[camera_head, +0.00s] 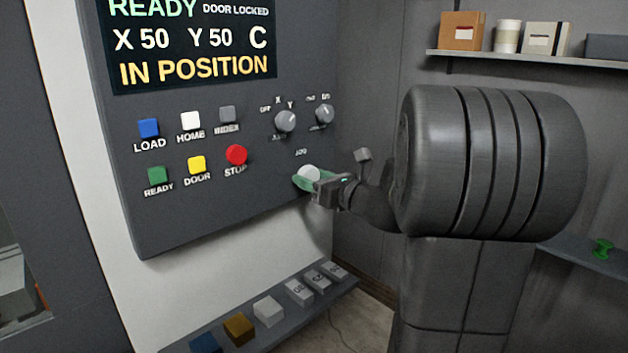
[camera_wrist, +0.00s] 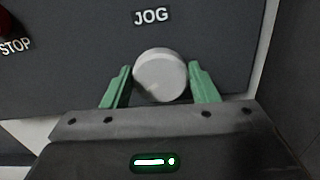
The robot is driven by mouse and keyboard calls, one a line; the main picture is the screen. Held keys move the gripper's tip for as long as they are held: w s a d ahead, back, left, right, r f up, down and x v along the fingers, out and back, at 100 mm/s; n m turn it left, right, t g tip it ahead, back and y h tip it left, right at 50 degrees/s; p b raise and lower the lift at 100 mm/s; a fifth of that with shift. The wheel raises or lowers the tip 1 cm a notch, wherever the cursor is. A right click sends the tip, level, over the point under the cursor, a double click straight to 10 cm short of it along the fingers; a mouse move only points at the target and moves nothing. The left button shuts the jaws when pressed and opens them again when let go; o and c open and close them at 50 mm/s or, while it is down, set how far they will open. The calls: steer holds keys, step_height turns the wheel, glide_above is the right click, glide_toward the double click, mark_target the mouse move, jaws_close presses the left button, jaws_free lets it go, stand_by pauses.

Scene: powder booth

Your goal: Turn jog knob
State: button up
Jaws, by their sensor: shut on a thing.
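The jog knob (camera_head: 308,173) is a round white knob on the dark control panel (camera_head: 190,225), below the word JOG. It also shows in the wrist view (camera_wrist: 160,76). My gripper (camera_head: 311,180) reaches the knob from the right, with green fingers on either side of it. In the wrist view my gripper (camera_wrist: 160,84) is shut on the knob, which sits between the fingertips. The screen (camera_head: 190,40) reads READY, DOOR LOCKED, X 50, Y 50, C and IN POSITION.
A red STOP button (camera_head: 236,154) sits left of the knob. Two grey selector knobs (camera_head: 285,121) (camera_head: 324,114) are above it. A ledge with several coloured blocks (camera_head: 240,327) runs below the panel. A shelf (camera_head: 530,58) with boxes is at the upper right.

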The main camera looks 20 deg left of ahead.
steer(key=shift+f, duration=0.1)
steer(key=shift+s+f+n+b, duration=0.1)
steer(key=shift+n+b, duration=2.75)
steer(key=shift+b, duration=0.5)
steer(key=shift+s+n+b, duration=0.1)
steer(key=shift+n+b, duration=2.75)
steer(key=shift+b, duration=0.5)
steer(key=shift+n, duration=0.3)
steer(key=o, duration=1)
steer(key=shift+c, duration=0.2)
steer(key=b+v, duration=0.1)
steer(key=v, duration=1.2)
steer(key=shift+d+b, duration=0.35)
